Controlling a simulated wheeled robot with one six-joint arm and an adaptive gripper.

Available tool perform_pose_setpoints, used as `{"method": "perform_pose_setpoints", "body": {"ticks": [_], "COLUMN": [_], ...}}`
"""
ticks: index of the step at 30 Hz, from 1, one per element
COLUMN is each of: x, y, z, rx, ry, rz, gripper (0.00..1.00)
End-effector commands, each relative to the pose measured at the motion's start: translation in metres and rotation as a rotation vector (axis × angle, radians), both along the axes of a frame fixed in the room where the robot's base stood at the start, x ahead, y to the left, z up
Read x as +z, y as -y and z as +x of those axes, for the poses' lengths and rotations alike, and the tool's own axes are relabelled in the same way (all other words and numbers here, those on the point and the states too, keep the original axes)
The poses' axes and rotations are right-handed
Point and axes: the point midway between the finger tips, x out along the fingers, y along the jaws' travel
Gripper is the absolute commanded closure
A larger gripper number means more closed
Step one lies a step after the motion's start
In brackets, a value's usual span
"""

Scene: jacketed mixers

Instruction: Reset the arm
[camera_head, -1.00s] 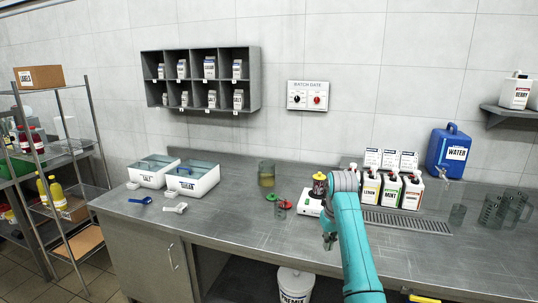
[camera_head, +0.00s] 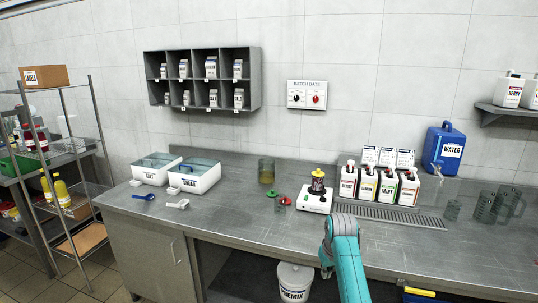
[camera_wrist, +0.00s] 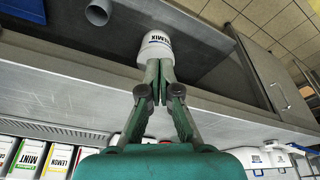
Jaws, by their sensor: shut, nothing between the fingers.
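My arm shows in teal at the bottom right of centre in the head view, in front of the steel counter (camera_head: 240,225). My gripper (camera_head: 326,268) is low near the counter's front edge there, small and partly hidden by the arm. In the wrist view my gripper (camera_wrist: 160,66) is shut, with its green fingers together and nothing between them. The wrist view looks upside down, and the fingertips overlap the white PREMIX bucket (camera_wrist: 157,46) in the picture; I cannot tell the gap.
A white mixer base (camera_head: 315,200) with a yellow-black jar stands on the counter. Several labelled bottles (camera_head: 366,185) and a blue water jug (camera_head: 445,150) stand to its right. White bins (camera_head: 195,180) are at left. The PREMIX bucket (camera_head: 294,283) stands under the counter.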

Motion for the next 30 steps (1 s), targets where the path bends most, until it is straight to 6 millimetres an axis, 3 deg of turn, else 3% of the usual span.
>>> {"method": "perform_pose_setpoints", "body": {"ticks": [9,15,24,30], "x": [-0.114,-0.172,-0.233,-0.253], "y": [-0.001,-0.001,-0.001,-0.001], "z": [-0.054,-0.103,-0.191,-0.257], "rx": [-0.027,-0.046,-0.072,-0.087], "ry": [0.119,0.208,0.339,0.426], "rz": [0.005,0.01,0.018,0.024], "gripper": [1.0,1.0,1.0,1.0]}}
